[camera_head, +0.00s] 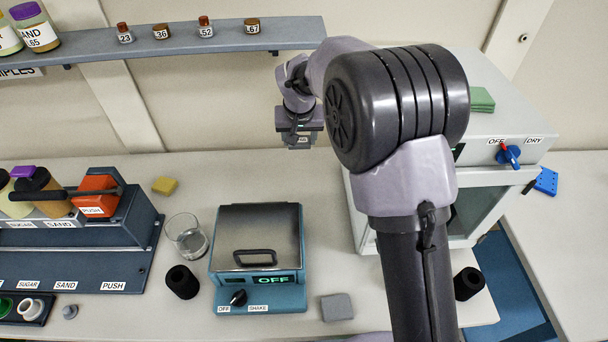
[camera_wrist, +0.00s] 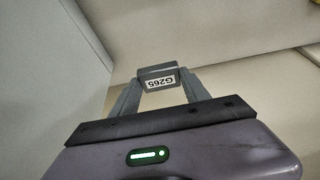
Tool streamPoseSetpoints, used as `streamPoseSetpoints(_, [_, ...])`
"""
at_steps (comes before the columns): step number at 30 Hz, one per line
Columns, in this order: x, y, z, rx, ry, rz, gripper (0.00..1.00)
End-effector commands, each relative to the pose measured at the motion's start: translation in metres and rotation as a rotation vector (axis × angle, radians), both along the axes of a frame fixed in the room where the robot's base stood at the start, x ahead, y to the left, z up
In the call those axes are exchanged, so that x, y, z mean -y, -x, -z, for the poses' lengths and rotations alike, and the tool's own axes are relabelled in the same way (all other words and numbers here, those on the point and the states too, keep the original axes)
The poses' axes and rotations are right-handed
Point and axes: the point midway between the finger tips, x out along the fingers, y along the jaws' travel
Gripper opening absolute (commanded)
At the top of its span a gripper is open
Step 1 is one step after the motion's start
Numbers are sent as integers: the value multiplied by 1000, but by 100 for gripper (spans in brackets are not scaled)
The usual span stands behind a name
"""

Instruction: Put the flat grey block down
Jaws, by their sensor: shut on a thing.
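My gripper (camera_head: 299,136) is in the air in front of the back wall, just below the right end of the shelf. In the wrist view its two fingers are shut on a flat grey block (camera_wrist: 158,71) with a white label reading G265. The held block also shows, small, below the jaws in the head view (camera_head: 299,146). It is clear of the table. Another grey block (camera_head: 336,307), with no label visible, lies on the table at the front, right of the shaker (camera_head: 257,225).
The wall shelf (camera_head: 180,43) carries small labelled bottles. A white oven-like cabinet (camera_head: 500,165) stands right, partly behind my arm. A glass beaker (camera_head: 187,236), black cylinder (camera_head: 182,282) and yellow block (camera_head: 165,185) are left. The table behind the shaker is bare.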

Motion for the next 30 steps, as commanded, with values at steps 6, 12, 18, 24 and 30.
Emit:
streamPoseSetpoints(6, [-1, 0, 41, 1, -1, -1, 10])
streamPoseSetpoints(12, [-1, 0, 59, 1, -1, 0, 10])
streamPoseSetpoints(18, [-1, 1, 102, 0, 0, -1, 10])
streamPoseSetpoints(24, [-1, 1, 143, 0, 0, -1, 10])
streamPoseSetpoints(30, [-1, 1, 154, 2, -1, -1, 10])
